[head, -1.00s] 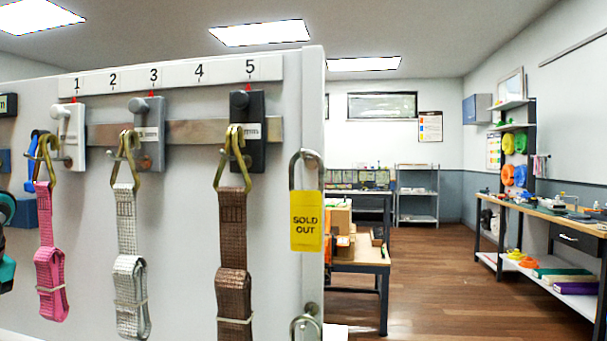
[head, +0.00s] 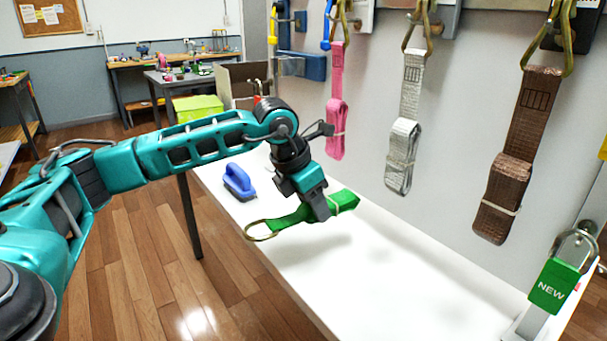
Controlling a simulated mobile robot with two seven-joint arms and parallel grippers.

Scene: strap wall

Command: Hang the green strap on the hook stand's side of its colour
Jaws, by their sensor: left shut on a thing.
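The green strap (head: 290,217) is a folded band with a brass-coloured ring (head: 258,231) at its left end. My left gripper (head: 318,209) is shut on the strap's middle and holds it over the white table; the gap below is hard to judge. The ring hangs out to the left. At the lower right, a grey metal stand (head: 531,322) with a curved metal hook (head: 577,240) carries a green tag reading NEW (head: 553,286). Its other side is not clearly visible. My right gripper is out of view.
Pink (head: 336,125), white (head: 402,155) and brown (head: 503,195) straps hang from the wall behind the table. A blue-handled brush (head: 239,182) lies left of the gripper. The white tabletop (head: 390,270) is clear between gripper and stand.

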